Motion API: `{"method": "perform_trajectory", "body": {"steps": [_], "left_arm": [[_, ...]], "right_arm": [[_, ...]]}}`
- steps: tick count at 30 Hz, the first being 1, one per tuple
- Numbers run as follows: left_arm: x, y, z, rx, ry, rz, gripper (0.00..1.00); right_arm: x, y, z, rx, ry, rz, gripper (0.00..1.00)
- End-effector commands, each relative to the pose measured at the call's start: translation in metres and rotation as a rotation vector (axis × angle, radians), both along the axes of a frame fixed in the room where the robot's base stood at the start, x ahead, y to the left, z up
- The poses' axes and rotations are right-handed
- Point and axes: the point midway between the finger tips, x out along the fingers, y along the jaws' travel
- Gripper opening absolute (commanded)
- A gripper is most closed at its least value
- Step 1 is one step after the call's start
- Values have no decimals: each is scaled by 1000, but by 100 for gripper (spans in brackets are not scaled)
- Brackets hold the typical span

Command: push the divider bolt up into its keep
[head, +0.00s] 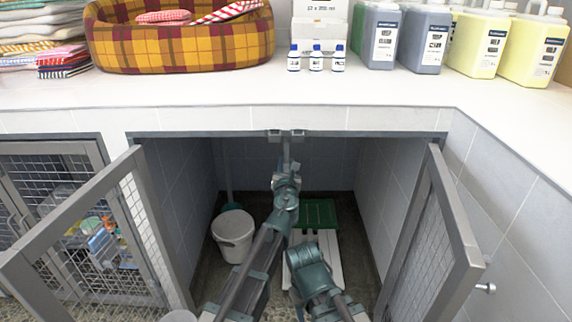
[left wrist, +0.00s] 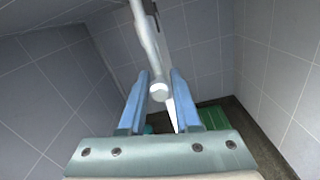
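The divider bolt (head: 286,150) is a grey upright rod at the top middle of the kennel opening. In the left wrist view its round pale end (left wrist: 159,92) sits between my two blue fingers, and the rod runs up past the fingertips. My left gripper (head: 286,164) is on the bolt just below the lintel, its fingers close on both sides of that end; it also shows in the left wrist view (left wrist: 160,98). Grey keep blocks (head: 274,134) are at the lintel above. My right arm is low in the middle; its fingers cannot be made out.
Mesh doors stand open at the left (head: 136,190) and right (head: 436,225). Inside are a white bucket (head: 233,240), a green tray (head: 319,212) and pale slats (head: 327,262). The counter (head: 210,92) above holds a plaid pet bed (head: 180,45), bottles (head: 422,38) and folded towels (head: 40,35).

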Motion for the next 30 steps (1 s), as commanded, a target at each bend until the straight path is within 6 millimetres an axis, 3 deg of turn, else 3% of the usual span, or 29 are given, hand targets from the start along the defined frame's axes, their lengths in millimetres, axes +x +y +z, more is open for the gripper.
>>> {"method": "perform_trajectory", "body": {"steps": [1, 5, 30], "left_arm": [[0, 0, 0, 0, 0, 0, 21], [0, 0, 0, 0, 0, 0, 0], [0, 0, 0, 0, 0, 0, 0]], "right_arm": [[0, 0, 0, 0, 0, 0, 50], [0, 0, 0, 0, 0, 0, 50], [0, 0, 0, 0, 0, 0, 50]]}}
